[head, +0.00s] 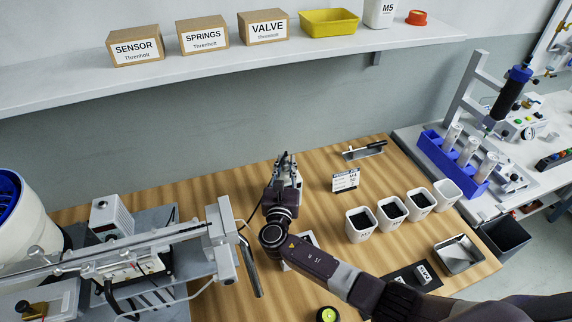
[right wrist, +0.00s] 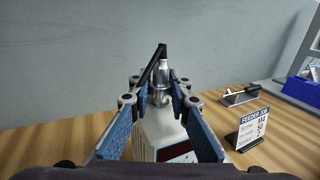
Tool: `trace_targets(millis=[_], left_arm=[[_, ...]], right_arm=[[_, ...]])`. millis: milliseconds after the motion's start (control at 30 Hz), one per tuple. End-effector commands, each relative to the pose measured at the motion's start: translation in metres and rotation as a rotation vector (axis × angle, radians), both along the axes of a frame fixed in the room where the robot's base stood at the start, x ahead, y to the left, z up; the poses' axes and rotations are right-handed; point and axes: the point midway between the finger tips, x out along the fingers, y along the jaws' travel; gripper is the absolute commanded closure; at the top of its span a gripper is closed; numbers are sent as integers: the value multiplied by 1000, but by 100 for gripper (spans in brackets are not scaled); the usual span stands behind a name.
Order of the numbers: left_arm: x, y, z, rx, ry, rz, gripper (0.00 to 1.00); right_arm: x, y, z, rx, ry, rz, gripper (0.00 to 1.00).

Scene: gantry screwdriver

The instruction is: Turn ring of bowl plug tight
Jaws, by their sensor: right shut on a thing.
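In the right wrist view, the bowl plug (right wrist: 162,72) is a small upright silver cylinder with a black cable (right wrist: 151,66) bent away from its top. Its ring (right wrist: 160,97) is low on the plug, between my fingertips and partly hidden by them. The plug stands above a pale box (right wrist: 163,130) with a dark red display, seen between the fingers. My right gripper (right wrist: 161,96) is shut on the plug around its ring. In the head view my right gripper (head: 286,160) reaches toward the back of the wooden table and hides the plug. My left gripper is not in view.
A metal feeder rail (head: 130,250) and the white bowl (head: 25,225) stand at left. Several white cups (head: 361,226) and a sign card (head: 345,180) are to the right. A black-handled tool (head: 364,150) lies behind. A shelf (head: 200,62) hangs above.

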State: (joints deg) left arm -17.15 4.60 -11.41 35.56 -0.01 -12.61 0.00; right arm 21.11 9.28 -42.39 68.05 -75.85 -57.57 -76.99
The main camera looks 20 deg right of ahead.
Motion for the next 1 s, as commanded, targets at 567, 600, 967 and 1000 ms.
trace_targets(millis=[567, 600, 967, 1000], left_arm=[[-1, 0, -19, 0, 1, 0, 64], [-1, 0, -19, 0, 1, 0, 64], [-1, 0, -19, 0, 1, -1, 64], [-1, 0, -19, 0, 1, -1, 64]], right_arm=[[0, 0, 0, -1, -2, -191, 100], [0, 0, 0, -1, -2, -192, 100], [1, 0, 1, -1, -3, -193, 79], [1, 0, 1, -1, -3, -193, 75]])
